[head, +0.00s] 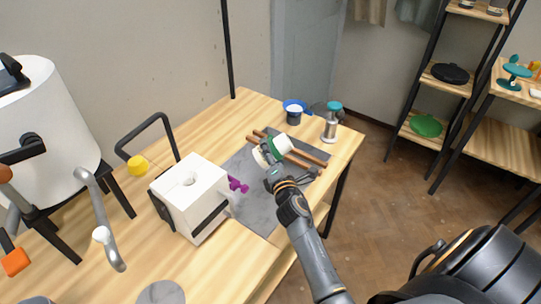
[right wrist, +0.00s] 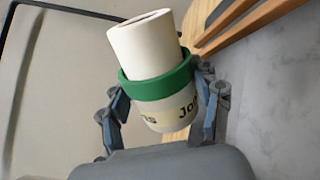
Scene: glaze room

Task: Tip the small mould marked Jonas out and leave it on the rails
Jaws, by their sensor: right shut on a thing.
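The small mould (head: 262,157) is a pale cylinder with a green band. My right gripper (head: 272,172) is shut on it and holds it tilted by the rails. In the right wrist view the mould (right wrist: 145,42) sits between the two fingers. Its light label below the band shows "Jo" and, further left, the end of a word; the middle is hard to read. A dark opening shows in its white end. Two brown rails (head: 309,157) lie on a grey mat, partly hidden behind the mould and my right gripper. My left gripper is not in view.
A large white block (head: 188,192) with a hole in its top stands left of the grey mat (head: 257,215), with a purple piece (head: 238,184) beside it. A blue bowl (head: 290,104) and a teal-topped container (head: 332,120) stand at the back. The mat's front is clear.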

